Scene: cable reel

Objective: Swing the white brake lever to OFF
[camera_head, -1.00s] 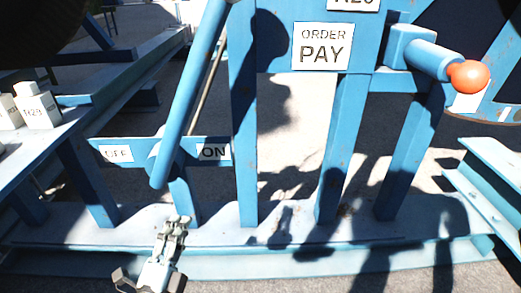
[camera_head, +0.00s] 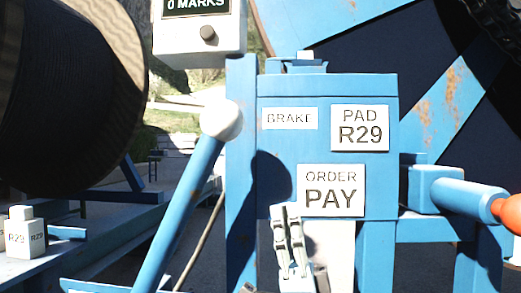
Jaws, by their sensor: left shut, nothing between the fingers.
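The brake lever is a blue bar with a round white knob (camera_head: 221,119). It leans with its top to the right, and its lower end is out of frame. My left gripper (camera_head: 285,208) points up from the bottom, shut and empty. It is right of the lever and below the knob, apart from it in the picture. It shows in front of the blue panel, at the ORDER PAY plate's (camera_head: 333,190) lower left corner. A BRAKE label (camera_head: 290,118) is right of the knob. The OFF and ON marks are not readable now. My right gripper is not in view.
A grey box reading 0 MARKS (camera_head: 200,30) hangs above the knob. A blue post (camera_head: 241,170) stands just right of the lever. An orange-ended crank handle (camera_head: 480,203) juts out at right. A white block marked R29 (camera_head: 25,235) sits on the left ledge.

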